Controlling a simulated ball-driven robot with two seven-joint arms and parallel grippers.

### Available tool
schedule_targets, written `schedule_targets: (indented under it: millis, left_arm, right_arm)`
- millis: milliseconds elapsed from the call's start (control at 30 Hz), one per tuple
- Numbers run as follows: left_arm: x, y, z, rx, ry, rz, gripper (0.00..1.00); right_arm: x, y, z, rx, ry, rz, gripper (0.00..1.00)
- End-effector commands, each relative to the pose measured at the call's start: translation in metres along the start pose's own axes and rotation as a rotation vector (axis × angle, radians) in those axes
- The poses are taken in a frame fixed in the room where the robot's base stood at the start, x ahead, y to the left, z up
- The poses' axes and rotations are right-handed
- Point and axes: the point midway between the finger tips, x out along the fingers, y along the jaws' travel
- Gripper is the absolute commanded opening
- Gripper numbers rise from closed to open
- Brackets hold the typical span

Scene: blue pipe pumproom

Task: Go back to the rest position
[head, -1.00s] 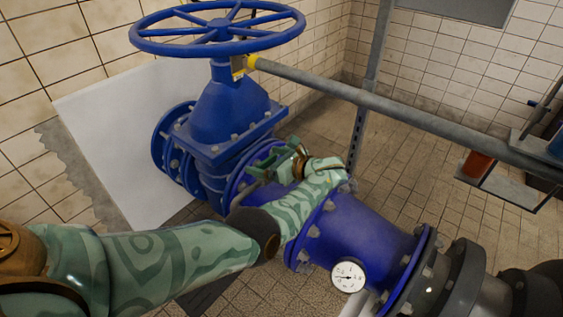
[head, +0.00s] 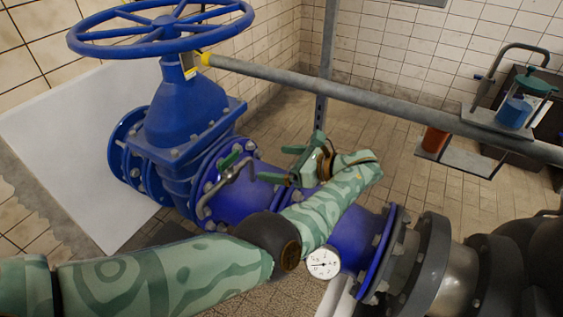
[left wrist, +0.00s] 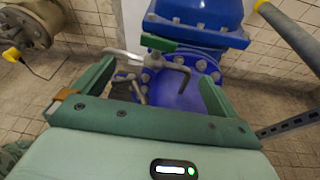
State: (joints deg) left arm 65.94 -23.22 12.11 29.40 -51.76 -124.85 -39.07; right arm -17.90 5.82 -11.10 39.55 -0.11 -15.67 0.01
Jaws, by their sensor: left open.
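My right gripper is in neither view.
A blue valve with a large handwheel (head: 160,32) stands at left on the blue pipe (head: 345,228), which carries a round gauge (head: 323,263). A grey rail (head: 375,107) crosses behind. Shelves at right hold a blue-liquid jar (head: 515,110) and an orange-brown container (head: 434,140). Tiled floor lies beyond.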

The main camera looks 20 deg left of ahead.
Motion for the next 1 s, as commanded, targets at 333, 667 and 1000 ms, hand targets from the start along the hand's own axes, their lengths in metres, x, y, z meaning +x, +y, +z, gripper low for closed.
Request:
schedule_targets:
  millis: [333, 667, 1000]
  left_arm:
    - [0.002, 0.002, -0.001, -0.004, 0.009, -0.003, 0.98]
    - [0.055, 0.122, -0.129, -0.301, 0.532, -0.016, 0.98]
    - [0.068, 0.411, -0.234, -0.861, 1.088, 0.377, 0.98]
  right_arm:
    - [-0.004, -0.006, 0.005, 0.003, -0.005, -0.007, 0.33]
    - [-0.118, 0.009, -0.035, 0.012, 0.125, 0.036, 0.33]
    - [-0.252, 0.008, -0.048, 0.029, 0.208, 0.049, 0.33]
